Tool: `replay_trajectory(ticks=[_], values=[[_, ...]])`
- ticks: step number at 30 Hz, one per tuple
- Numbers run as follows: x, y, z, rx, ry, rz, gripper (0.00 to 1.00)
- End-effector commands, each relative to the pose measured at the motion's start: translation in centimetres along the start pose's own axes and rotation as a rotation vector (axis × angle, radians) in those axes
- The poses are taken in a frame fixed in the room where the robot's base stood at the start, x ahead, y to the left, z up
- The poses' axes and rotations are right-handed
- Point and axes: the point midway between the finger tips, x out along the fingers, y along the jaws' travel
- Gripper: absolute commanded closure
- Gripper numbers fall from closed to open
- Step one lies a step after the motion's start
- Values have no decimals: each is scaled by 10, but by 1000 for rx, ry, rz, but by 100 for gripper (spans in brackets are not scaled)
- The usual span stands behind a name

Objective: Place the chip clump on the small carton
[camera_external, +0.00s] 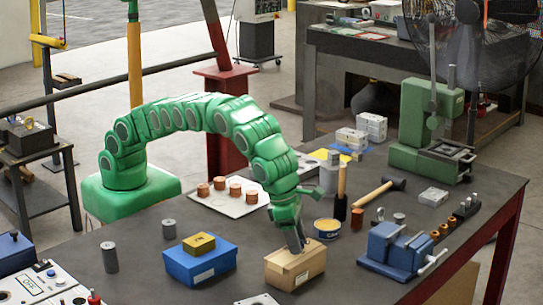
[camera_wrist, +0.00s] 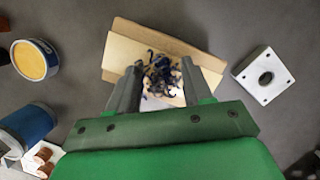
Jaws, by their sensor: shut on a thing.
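The chip clump (camera_wrist: 160,74), a tangle of dark blue curled shavings, sits between the two fingers of my gripper (camera_wrist: 157,80) in the wrist view. The small carton (camera_wrist: 125,50) is tan cardboard and lies right below the clump, partly hidden by it and the fingers. In the external view, the carton (camera_external: 295,268) stands on the dark bench near its front edge, and my gripper (camera_external: 296,247) points down at its top. The clump cannot be made out there. Whether the clump touches the carton cannot be told.
A blue box (camera_external: 199,263) with a yellow box (camera_external: 199,243) on it stands left of the carton. A round tin (camera_external: 327,228) is behind it, and a blue vise (camera_external: 398,249) is to its right. A square metal plate (camera_wrist: 263,77) lies nearby.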

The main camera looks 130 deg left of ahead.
Motion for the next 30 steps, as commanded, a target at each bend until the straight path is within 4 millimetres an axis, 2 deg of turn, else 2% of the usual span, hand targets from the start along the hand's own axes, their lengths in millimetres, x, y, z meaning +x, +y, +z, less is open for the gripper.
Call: replay_trajectory(ticks=[8, 9, 13, 23, 26, 30], values=[[2, 0, 0, -1, 0, 0, 79], [2, 0, 0, -1, 0, 0, 44], [1, 0, 0, -1, 0, 0, 24], [0, 0, 0, -1, -1, -1, 23], [-7, 0, 1, -1, -3, -2, 23], [-26, 0, 1, -1, -3, -2, 23]])
